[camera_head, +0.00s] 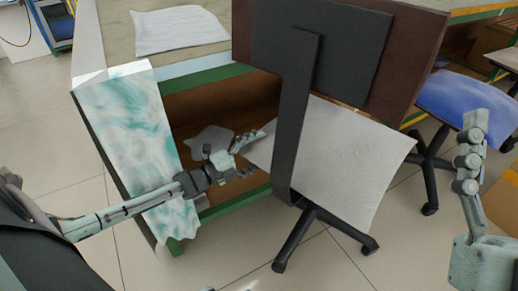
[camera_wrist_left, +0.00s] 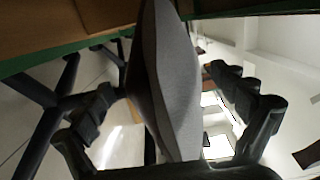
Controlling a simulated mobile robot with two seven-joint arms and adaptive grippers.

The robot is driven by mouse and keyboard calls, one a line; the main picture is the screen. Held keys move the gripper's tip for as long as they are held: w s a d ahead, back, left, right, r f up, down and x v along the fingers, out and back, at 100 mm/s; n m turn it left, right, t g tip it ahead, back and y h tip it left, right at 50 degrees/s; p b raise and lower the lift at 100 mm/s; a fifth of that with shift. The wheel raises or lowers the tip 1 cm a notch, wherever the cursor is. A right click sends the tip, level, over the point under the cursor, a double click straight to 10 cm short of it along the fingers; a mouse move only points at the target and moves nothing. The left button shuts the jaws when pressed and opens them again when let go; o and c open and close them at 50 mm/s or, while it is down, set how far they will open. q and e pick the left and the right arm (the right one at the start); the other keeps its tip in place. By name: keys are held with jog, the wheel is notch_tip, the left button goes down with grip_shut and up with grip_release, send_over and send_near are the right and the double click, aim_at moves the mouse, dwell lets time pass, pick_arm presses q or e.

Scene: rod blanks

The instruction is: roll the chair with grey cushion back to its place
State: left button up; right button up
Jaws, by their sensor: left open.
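The chair with the grey cushion stands at the table's open side, its pale grey cushion (camera_head: 350,160) right of my left gripper. Its brown backrest (camera_head: 413,62) has a dark plate and a black upright post. Part of its wheeled base (camera_head: 325,232) shows below. My left gripper (camera_head: 255,152) is open at the cushion's left edge. In the left wrist view the grey cushion (camera_wrist_left: 172,75) lies between the spread fingers; I cannot tell whether they touch it.
A green-framed table (camera_head: 225,78) with a brown underside stands behind and left of the chair. A teal-and-white marbled cloth (camera_head: 130,140) hangs over its corner. A chair with a blue seat (camera_head: 450,95) stands close on the right. Tiled floor (camera_head: 350,265) is open in front.

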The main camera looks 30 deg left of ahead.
pick_arm(q)
jog(key=shift+s, duration=0.1)
jog(key=shift+s+a, duration=0.1)
jog(key=shift+s, duration=0.15)
jog(key=v, duration=1.1)
jog(key=shift+s+a, duration=0.1)
